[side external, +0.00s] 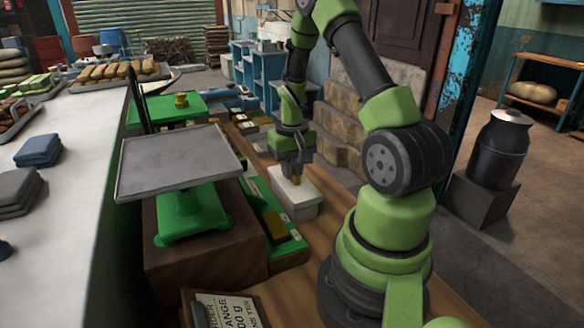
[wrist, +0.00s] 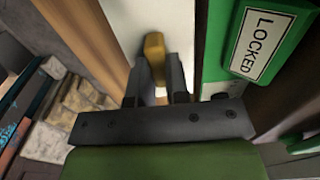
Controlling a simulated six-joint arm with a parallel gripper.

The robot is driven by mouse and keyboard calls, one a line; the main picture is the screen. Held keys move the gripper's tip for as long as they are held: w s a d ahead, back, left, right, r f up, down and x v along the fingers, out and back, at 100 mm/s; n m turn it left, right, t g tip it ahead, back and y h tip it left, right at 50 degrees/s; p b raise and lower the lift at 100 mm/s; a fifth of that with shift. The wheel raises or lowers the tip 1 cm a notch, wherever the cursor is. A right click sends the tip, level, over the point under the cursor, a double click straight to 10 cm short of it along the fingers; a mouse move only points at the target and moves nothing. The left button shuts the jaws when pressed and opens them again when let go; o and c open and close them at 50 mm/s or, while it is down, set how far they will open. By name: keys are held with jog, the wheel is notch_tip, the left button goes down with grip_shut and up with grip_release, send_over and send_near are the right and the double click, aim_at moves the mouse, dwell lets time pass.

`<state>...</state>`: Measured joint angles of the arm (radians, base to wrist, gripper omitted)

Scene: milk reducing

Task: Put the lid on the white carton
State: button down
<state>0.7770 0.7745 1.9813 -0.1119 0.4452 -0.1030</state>
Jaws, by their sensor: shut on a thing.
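The white carton (side external: 293,208) stands on the wooden bench, below my gripper (side external: 294,174). A pale flat top (side external: 287,188), which looks like the lid, is at the carton's upper rim; I cannot tell whether it is fully seated. A brass-coloured knob (side external: 297,180) shows at my fingertips. In the wrist view the knob (wrist: 154,45) sits between the two dark fingers of my gripper (wrist: 158,72), which are shut on it. A white surface (wrist: 160,15) lies under the knob. The carton's far side is hidden.
A green scale with a grey plate (side external: 180,160) stands on a wooden block left of the carton. A green box with a LOCKED label (wrist: 262,40) is close at the right in the wrist view. Small boxes (side external: 250,127) line the bench behind.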

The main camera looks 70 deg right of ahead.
jog(key=shift+f, duration=0.75)
dwell(0.9)
jog(key=shift+c, duration=2.4)
grip_release()
jog(key=shift+r, duration=3.5)
